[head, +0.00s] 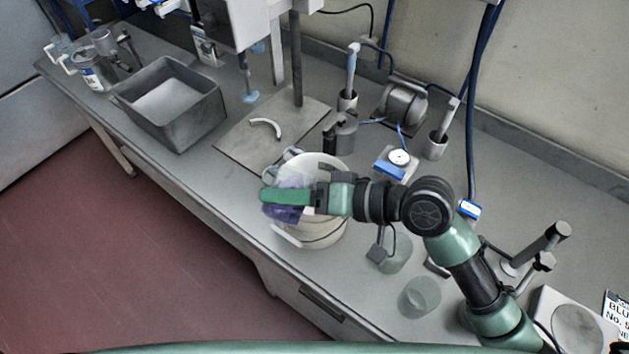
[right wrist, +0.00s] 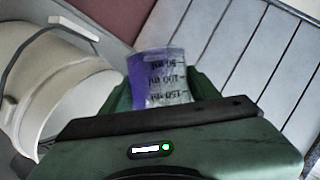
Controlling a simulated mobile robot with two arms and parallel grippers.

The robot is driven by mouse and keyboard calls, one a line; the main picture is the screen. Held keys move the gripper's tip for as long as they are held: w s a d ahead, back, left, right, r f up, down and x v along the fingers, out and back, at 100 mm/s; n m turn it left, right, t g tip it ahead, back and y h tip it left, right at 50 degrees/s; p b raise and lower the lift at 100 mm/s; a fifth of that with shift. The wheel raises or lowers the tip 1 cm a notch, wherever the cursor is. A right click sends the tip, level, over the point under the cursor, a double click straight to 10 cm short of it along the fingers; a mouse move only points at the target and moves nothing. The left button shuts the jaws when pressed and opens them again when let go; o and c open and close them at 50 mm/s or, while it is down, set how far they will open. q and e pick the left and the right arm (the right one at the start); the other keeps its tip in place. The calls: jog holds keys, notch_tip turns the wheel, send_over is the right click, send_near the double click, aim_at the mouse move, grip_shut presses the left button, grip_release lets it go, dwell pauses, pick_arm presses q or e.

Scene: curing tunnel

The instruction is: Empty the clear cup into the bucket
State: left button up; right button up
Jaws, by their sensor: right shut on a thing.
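The clear cup (head: 292,178) is held in my right gripper (head: 287,197), which is shut on it at the bucket's left rim. Purple contents (head: 284,214) show in the cup below the green fingers. The right wrist view shows the cup (right wrist: 162,78) between the fingers (right wrist: 160,95), with volume marks and purple along its left side. The cup looks tilted; I cannot see whether anything is pouring. The white bucket (head: 318,230) stands on the bench under the gripper, its opening partly hidden by it. The bucket (right wrist: 50,80) is at left in the wrist view. My left gripper is not visible.
A stand with a flat plate (head: 240,140) is behind the bucket. A grey bin (head: 195,118) is at the left. The bench's front edge (head: 240,228) is close.

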aim_at(299, 180)
jog(key=shift+r+m+g+y, duration=0.3)
jog(key=shift+r+m+y, duration=0.15)
jog(key=shift+m, duration=0.35)
jog(key=shift+f+m+b, duration=0.25)
jog(key=shift+m+b, duration=0.05)
jog(key=shift+b, duration=0.3)
jog(key=shift+w+f+m+g+y+b, duration=0.1)
jog(key=shift+f+m+g+y+b, duration=0.05)
jog(key=shift+m+g+y+b, duration=0.15)
jog(key=shift+w+d+r, duration=0.1)
jog(key=shift+w+r, duration=0.1)
jog(key=shift+w+d+r+m, duration=0.2)
jog(key=shift+w+d+m, duration=0.1)
jog(key=shift+w+m, duration=0.1)
jog(key=shift+w+d+r+y, duration=0.1)
jog(key=shift+w+y, duration=0.1)
jog(key=shift+y, duration=0.05)
jog(key=shift+w+d+f+m+g+y, duration=0.1)
jog(key=shift+w+f+m+g+y, duration=0.2)
jog(key=shift+m, duration=0.5)
jog(key=shift+w+d+r+m+y+p, duration=0.2)
jog(key=shift+r+m+y+p, duration=0.25)
jog(key=shift+m+p, duration=0.45)
dwell(0.8)
